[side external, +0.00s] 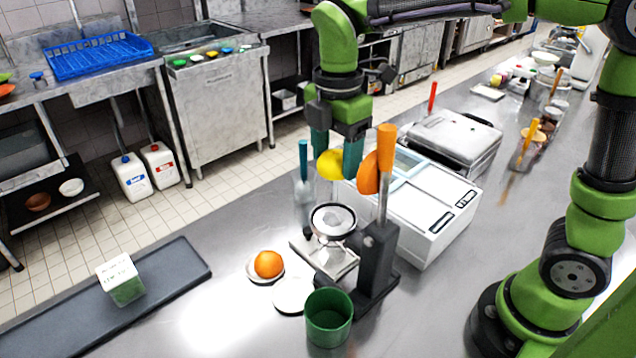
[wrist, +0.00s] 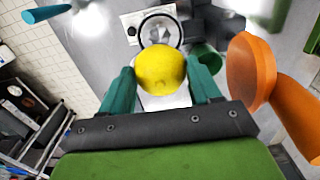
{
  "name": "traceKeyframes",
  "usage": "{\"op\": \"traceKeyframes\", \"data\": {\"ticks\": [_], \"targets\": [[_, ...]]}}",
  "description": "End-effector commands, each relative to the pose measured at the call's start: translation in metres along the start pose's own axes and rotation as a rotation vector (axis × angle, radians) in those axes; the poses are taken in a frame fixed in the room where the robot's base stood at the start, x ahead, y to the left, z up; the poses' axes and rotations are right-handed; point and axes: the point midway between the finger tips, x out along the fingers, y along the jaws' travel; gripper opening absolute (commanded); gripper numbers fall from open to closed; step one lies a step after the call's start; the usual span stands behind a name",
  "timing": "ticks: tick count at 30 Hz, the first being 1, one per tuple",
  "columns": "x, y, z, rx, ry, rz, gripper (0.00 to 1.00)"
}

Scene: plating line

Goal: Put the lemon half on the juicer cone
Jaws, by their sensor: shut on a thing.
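My gripper (wrist: 160,88) is shut on the yellow lemon half (wrist: 160,70), with one teal finger on each side of it. In the side external view the lemon half (side external: 330,165) hangs above the juicer (side external: 333,222), apart from it. In the wrist view the juicer's round bowl and ribbed cone (wrist: 159,31) show just beyond the lemon half, which hides part of the juicer. The juicer's orange press lever (wrist: 258,70) stands raised to the right of my gripper, close to the fingers.
An orange (side external: 268,264) sits on a small white dish, with an empty white dish (side external: 293,295) beside it. A green cup (side external: 328,318) stands in front of the juicer. A white scale-like machine (side external: 430,215) is behind right.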

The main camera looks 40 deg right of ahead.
Motion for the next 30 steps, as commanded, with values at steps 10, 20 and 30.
{"op": "traceKeyframes", "data": {"ticks": [10,20,30], "targets": [[0.056,0.000,0.000,-0.017,-0.001,-0.004,0.26],[0.095,0.000,0.001,-0.014,0.000,-0.003,0.26],[0.099,0.000,0.000,-0.014,0.000,-0.001,0.26]]}}
